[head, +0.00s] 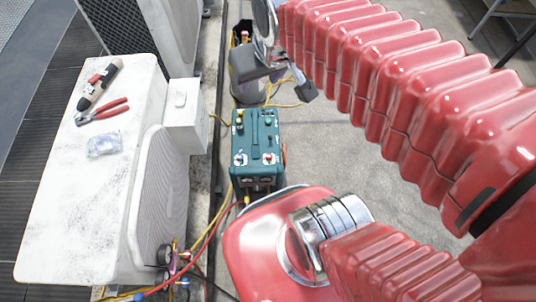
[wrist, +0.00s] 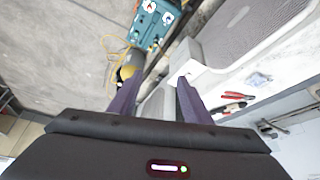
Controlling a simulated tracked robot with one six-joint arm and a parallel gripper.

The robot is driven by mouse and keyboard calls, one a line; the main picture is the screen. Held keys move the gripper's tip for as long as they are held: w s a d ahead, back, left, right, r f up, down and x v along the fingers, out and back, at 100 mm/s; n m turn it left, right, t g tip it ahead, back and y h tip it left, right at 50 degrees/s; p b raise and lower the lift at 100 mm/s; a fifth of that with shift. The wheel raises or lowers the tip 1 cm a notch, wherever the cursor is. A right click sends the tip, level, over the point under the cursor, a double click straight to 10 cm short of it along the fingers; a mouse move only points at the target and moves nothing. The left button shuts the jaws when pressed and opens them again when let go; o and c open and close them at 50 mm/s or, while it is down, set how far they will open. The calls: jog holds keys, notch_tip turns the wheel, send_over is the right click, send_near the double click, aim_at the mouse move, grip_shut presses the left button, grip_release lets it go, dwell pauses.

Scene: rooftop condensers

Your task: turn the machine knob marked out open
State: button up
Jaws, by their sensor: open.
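The machine (head: 256,178) is a teal box on the ground in the middle of the head view. Several small knobs sit on its top, including a blue one (head: 240,159) and a red one (head: 268,158) on white plates at the near end. Their markings are too small to read, so I cannot tell which is marked out. The machine also shows at the top of the wrist view (wrist: 146,28), partly cut off. My gripper (wrist: 157,94) is open and empty, its two dark fingers apart. It is beyond the machine's far end in the head view, touching no knob.
A white condenser unit (head: 60,210) stands at left, with red pliers (head: 102,111), a dark-handled tool (head: 99,86) and a clear bag (head: 103,144) on top. Yellow and red hoses (head: 212,232) run beside the machine. Bare concrete (head: 335,150) lies to its right.

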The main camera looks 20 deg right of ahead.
jog(key=w+d+f+g, duration=0.2)
jog(key=w+d+f, duration=0.1)
jog(key=w+f, duration=0.65)
jog(key=m+g, duration=0.1)
jog(key=g, duration=0.2)
send_over(269, 155)
notch_tip(269, 155, down, 49)
jog(key=shift+r, duration=0.2)
jog(key=shift+f, duration=6.85)
